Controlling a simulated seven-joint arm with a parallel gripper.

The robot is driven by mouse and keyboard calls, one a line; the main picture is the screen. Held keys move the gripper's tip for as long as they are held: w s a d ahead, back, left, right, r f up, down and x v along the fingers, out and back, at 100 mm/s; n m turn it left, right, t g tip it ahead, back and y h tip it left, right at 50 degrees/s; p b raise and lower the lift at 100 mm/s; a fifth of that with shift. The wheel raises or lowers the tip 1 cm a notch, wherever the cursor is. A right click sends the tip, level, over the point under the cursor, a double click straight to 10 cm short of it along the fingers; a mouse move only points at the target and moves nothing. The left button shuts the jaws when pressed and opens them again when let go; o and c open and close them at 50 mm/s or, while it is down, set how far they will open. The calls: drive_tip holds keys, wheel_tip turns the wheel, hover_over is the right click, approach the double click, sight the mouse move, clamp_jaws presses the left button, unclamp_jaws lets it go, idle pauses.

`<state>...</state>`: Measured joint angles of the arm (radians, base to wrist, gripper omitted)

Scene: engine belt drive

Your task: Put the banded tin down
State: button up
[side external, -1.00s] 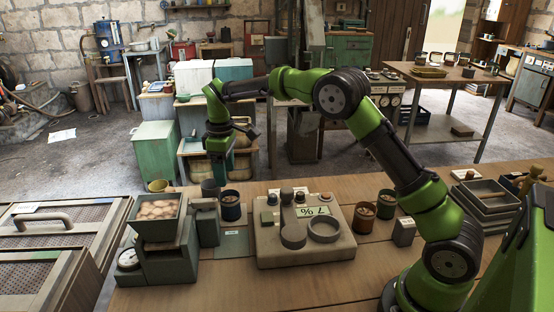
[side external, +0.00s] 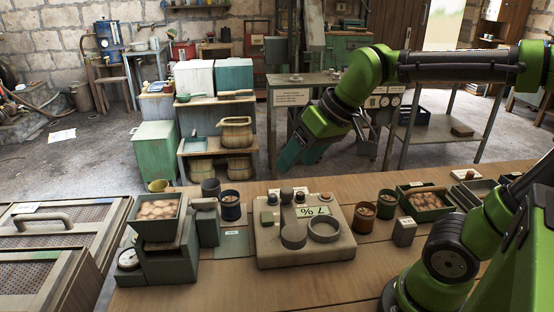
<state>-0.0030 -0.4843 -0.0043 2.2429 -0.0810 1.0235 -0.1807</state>
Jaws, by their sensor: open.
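Several small round tins stand upright on the wooden bench. A dark blue tin (side external: 230,209) with what looks like a lighter band stands left of the grey block with a ring; I cannot be sure that it is the banded tin. A brown tin (side external: 364,219) and a dark green tin (side external: 387,207) stand right of that block, with brownish contents. My gripper (side external: 290,163) is open and tilted, high above and behind the block, apart from all the tins. I see nothing held in it, though its fingertips are small and dark here.
The grey block (side external: 280,257) with a "7 %" label fills the bench middle. A scale with a full pan (side external: 158,213) stands at left, with a dark plain cup (side external: 211,187) behind. A tray of brown lumps (side external: 428,213) and a small grey box (side external: 404,232) are at right.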

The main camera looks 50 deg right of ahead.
drive_tip(key=s+f, duration=0.1)
drive_tip(key=s+m, duration=0.1)
drive_tip(key=s, duration=0.1)
drive_tip(key=s+f+m+t, duration=0.1)
drive_tip(key=s, duration=0.1)
drive_tip(key=shift+s+a+f, duration=0.15)
drive_tip(key=shift+a+f, duration=0.05)
drive_tip(key=shift+f, duration=0.15)
